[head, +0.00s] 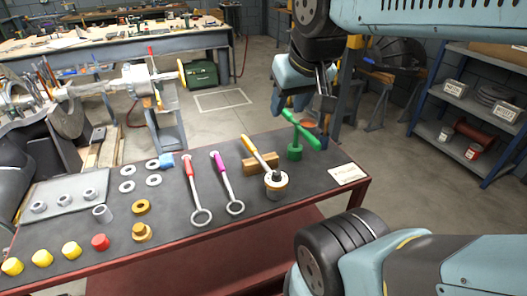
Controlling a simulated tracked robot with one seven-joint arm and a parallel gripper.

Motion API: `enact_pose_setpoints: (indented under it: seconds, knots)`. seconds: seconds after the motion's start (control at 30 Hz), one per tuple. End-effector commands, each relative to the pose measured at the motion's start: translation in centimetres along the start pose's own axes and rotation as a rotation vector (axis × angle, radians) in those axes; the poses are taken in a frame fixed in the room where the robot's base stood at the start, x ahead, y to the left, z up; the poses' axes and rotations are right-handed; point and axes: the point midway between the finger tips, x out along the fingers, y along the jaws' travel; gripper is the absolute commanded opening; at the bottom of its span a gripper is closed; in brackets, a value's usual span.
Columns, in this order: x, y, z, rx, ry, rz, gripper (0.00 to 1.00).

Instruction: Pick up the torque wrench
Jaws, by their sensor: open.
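A yellow-handled tool (259,150) lies at the right part of the dark bench top, and it looks like the torque wrench. Its handle leans across a wooden block (261,163), and its head end rests at a round metal piece (276,183). A red-handled ring wrench (190,175) and a purple-handled ring wrench (222,175) lie to its left. My gripper (302,100) is open and empty, pointing down above and beyond the bench's far right part. It is apart from the yellow-handled tool, and its fingertips are partly hidden in the dark parts.
A green T-shaped handle (298,138) stands upright just right of the yellow-handled tool, below my gripper. A paper label (349,174) lies at the right edge. Washers, brass rings and coloured caps (100,242) fill the left side. A shelf (465,100) stands at right.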

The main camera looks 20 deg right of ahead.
Motion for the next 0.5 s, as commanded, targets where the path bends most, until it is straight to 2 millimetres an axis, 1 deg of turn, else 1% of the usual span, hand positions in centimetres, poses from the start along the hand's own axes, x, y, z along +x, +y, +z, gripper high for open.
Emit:
enact_pose_setpoints:
  seconds: [0.33, 0.43, 0.5]
  knots:
    - [-0.01, -0.03, 0.01, -0.001, 0.000, 0.000, 0.43]
    - [0.01, -0.02, -0.08, -0.001, -0.002, 0.000, 0.51]
    - [0.18, -0.02, -0.38, -0.002, -0.008, 0.000, 0.51]
